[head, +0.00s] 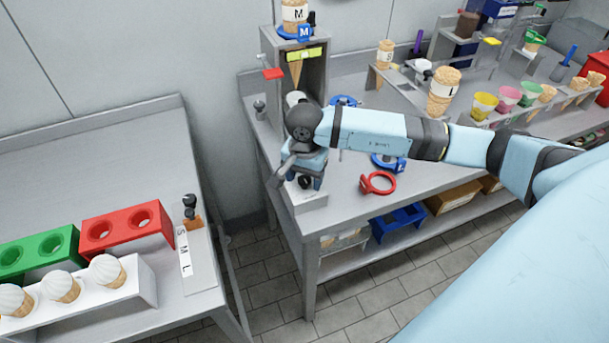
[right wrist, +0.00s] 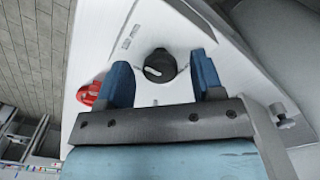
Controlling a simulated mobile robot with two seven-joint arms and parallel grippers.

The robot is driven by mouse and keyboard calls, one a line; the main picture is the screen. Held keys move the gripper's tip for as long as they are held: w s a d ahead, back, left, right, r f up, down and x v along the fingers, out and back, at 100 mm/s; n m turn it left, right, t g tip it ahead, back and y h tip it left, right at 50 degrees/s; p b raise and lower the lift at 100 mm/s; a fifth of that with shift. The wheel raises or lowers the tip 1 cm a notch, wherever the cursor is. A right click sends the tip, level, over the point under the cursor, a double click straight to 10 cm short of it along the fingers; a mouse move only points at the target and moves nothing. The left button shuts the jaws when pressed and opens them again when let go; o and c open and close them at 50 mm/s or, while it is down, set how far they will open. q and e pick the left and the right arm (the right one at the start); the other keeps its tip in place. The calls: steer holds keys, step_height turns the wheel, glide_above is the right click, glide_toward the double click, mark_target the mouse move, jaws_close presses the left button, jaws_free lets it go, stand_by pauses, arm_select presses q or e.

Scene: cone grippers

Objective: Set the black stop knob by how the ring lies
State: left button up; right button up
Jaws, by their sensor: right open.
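The black stop knob (right wrist: 158,65) is round with a pale pointer mark, on a light plate in the right wrist view. In the head view the knob (head: 305,182) shows low among the fingers of my right gripper (head: 304,178). My right gripper is open, its blue fingers on either side of the knob in the right wrist view (right wrist: 161,66), apart from it. A red ring (head: 391,184) lies on the table to the right, its tab toward the left. A blue ring tagged L (head: 376,160) lies behind it. My left gripper is not in view.
A grey stand (head: 267,45) with a cone in a blue M ring (head: 285,34) rises behind my right gripper. A rack with cones and cups fills the back right. The left table (head: 95,130) holds red and green holders, white-topped cones and an S M L strip (head: 184,252).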

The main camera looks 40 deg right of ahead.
steer(key=c, duration=0.9)
